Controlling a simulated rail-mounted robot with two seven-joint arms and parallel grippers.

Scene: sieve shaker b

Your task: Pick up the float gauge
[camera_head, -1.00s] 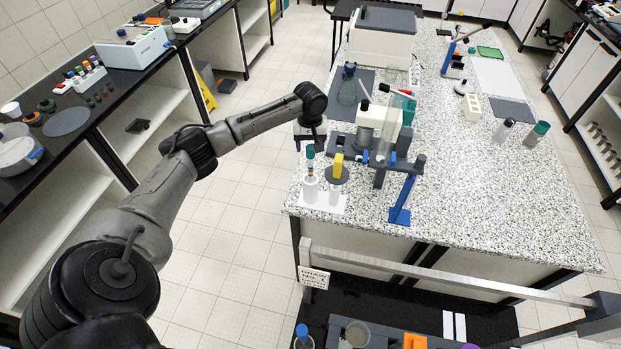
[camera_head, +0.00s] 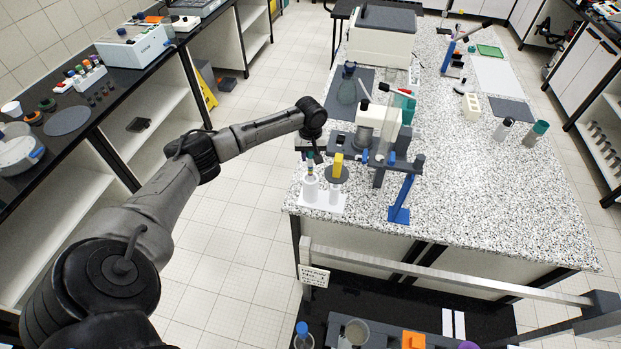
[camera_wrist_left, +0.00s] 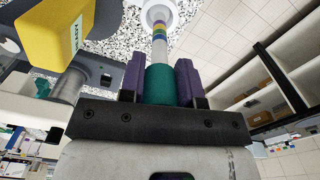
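The float gauge, a slim stem with coloured bands and a teal top, stands upright in a white cylinder (camera_head: 310,188) at the near left corner of the bench. In the left wrist view its teal top (camera_wrist_left: 160,86) sits between two purple finger pads, and its banded stem (camera_wrist_left: 159,38) runs into the white cylinder. My left gripper (camera_head: 311,158) is over the cylinder. Its pads lie against both sides of the teal top with no clear gap, so it looks shut on it. My right gripper is not in view.
A yellow block (camera_head: 338,166) on a dark disc stands close to the right of the gauge. A blue stand (camera_head: 401,200) and a grey-white apparatus (camera_head: 372,122) are farther right and behind.

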